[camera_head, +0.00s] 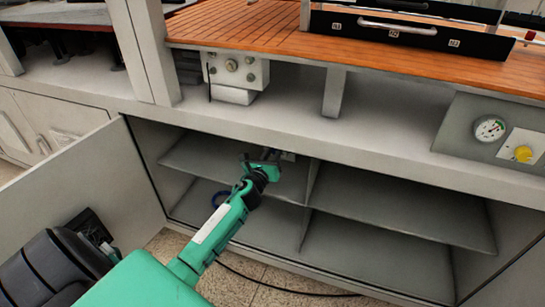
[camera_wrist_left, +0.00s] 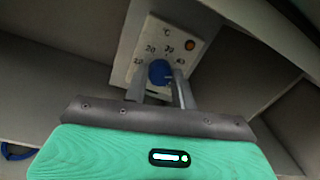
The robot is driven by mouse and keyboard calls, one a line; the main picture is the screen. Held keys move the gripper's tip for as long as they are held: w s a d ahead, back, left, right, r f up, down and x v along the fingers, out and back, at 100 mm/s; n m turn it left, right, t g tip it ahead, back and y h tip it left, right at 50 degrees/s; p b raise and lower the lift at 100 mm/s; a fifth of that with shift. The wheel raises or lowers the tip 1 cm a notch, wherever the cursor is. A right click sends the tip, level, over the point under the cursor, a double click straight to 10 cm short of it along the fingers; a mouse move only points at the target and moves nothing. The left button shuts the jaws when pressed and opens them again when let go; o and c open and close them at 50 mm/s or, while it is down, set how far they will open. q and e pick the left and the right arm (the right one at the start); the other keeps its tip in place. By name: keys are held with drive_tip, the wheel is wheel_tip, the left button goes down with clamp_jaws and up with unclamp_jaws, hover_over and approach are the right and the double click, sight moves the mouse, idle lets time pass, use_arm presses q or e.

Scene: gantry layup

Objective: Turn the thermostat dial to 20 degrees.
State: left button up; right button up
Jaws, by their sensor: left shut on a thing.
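The thermostat is a pale plate (camera_wrist_left: 150,36) with a °C mark and a number scale around a blue dial (camera_wrist_left: 160,72). The small numbers are hard to read, with one like 20 at upper left. My left gripper (camera_wrist_left: 162,78) has its fingers on either side of the dial and is shut on it. Which number the dial points to cannot be told. In the head view my left gripper (camera_head: 264,164) reaches into the open cabinet and largely hides the thermostat. My right gripper is out of view.
An orange lamp (camera_wrist_left: 190,44) sits on the plate's upper right. The cabinet has shelves (camera_head: 400,205) and an open door (camera_head: 75,185) at left. A gauge (camera_head: 489,128) and a yellow knob (camera_head: 523,153) are at right.

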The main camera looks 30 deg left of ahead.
use_arm(q)
drive_tip(key=n+b, duration=0.1)
drive_tip(key=n, duration=0.5)
drive_tip(key=shift+f, duration=0.1)
drive_tip(key=shift+n, duration=1.8)
drive_tip(key=n, duration=0.3)
drive_tip(key=shift+y, duration=0.4)
drive_tip(key=n, duration=0.2)
drive_tip(key=shift+n, duration=0.4)
drive_tip(key=n+p, duration=0.1)
drive_tip(key=n, duration=0.2)
drive_tip(key=shift+n+y, duration=0.3)
drive_tip(key=shift+n, duration=0.8)
drive_tip(key=shift+n+p, duration=0.4)
drive_tip(key=shift+n, duration=0.5)
drive_tip(key=shift+f+n, duration=0.1)
drive_tip(key=shift+n, duration=0.3)
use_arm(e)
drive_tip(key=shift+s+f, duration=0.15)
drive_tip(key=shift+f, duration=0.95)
